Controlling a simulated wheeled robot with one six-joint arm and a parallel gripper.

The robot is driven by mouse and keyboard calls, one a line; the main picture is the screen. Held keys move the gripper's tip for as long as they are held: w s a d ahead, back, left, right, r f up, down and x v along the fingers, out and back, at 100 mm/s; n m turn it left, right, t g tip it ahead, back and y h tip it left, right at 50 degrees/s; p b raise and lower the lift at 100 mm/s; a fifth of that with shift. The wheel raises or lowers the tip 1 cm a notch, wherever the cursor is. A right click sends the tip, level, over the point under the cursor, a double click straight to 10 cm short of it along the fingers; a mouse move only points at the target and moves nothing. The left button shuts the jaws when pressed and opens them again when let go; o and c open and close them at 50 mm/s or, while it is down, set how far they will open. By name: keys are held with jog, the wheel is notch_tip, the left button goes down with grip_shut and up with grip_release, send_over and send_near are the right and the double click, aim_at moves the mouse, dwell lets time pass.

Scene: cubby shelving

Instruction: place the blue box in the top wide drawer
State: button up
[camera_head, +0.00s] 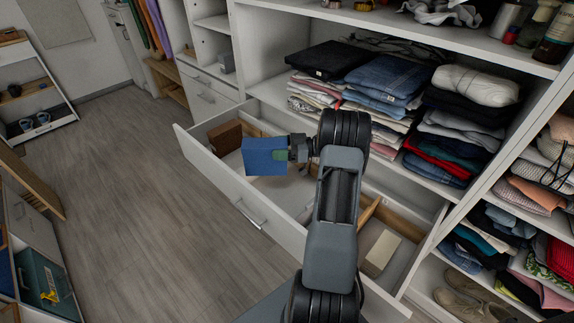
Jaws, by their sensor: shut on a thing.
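The blue box (262,157) is held up over the left half of the open top wide drawer (222,176). My gripper (284,154) is shut on the box's right side, and a small green patch shows where they meet. The drawer is pulled out from the white shelving, with its handle (249,214) on the front. My arm crosses the middle of the drawer and hides part of its inside. I cannot tell how high above the drawer floor the box is.
A brown box (225,137) lies in the drawer's left end. A pale box (382,250) lies in its right part, beyond a wooden divider (370,209). Folded clothes (386,75) are stacked on the shelf above. The wooden floor (130,190) to the left is clear.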

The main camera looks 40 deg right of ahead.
jog(key=shift+s+d+f, duration=0.4)
jog(key=shift+s+f, duration=0.15)
jog(key=shift+f, duration=0.2)
jog(key=f, duration=0.1)
jog(key=f+b, duration=0.1)
jog(key=s+d+f, duration=0.1)
jog(key=f, duration=0.1)
jog(key=shift+f, duration=0.25)
jog(key=shift+f, duration=0.15)
jog(key=shift+f+b, duration=0.5)
